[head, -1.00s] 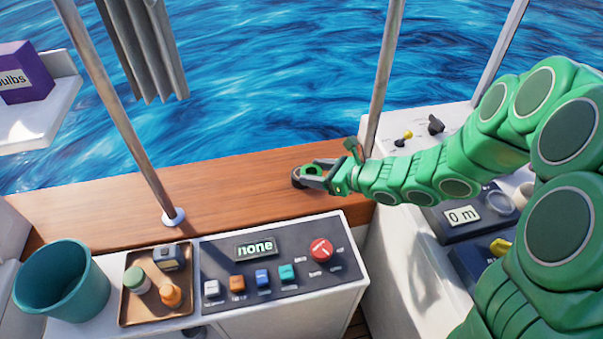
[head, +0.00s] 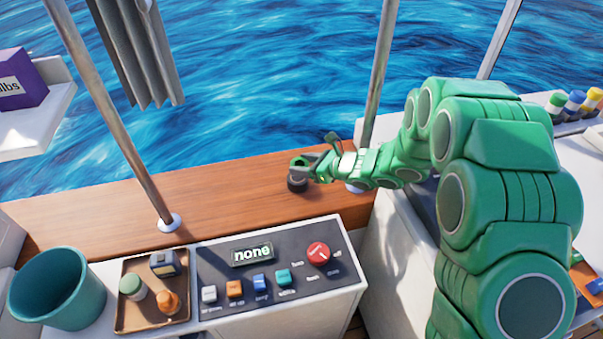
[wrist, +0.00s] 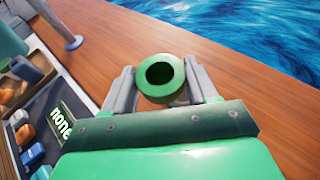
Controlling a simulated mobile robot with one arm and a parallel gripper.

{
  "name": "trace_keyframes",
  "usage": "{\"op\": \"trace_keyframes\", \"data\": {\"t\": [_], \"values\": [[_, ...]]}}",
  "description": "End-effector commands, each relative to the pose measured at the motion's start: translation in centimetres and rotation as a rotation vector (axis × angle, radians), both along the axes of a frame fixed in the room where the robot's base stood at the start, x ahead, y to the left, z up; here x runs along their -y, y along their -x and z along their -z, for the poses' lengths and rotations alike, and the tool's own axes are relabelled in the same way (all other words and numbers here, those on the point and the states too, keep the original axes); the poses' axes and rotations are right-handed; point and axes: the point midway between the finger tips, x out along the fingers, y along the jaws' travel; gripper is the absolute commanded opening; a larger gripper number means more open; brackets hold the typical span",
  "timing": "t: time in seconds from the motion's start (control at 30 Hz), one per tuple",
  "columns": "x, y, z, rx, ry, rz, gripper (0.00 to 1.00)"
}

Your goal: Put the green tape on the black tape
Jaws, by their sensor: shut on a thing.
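My gripper (head: 303,164) is shut on the green tape (wrist: 153,86), a ring held between the two fingers in the wrist view. In the head view the held tape is small and partly covered by the fingers. The black tape (head: 297,184) lies on the wooden ledge (head: 240,192), just below the fingertips. The green tape appears over it, but I cannot tell whether they touch. The black tape is hidden in the wrist view.
A metal post (head: 378,90) stands behind my arm and another (head: 125,130) stands to the left. A control panel (head: 265,275), a brown tray (head: 150,318) with small items and a teal bucket (head: 60,290) are in front. The ledge left of the tapes is clear.

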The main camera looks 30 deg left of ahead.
Motion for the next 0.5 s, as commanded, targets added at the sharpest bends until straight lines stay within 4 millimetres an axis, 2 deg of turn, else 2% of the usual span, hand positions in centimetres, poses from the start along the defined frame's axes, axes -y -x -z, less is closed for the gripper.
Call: {"op": "trace_keyframes", "data": {"t": [0.2, 0.5], "values": [[-1.1, -1.4, 2.3, 0.002, 0.002, -0.001, 0.28], [-1.9, -2.2, 3.7, -0.001, 0.002, 0.001, 0.28]]}}
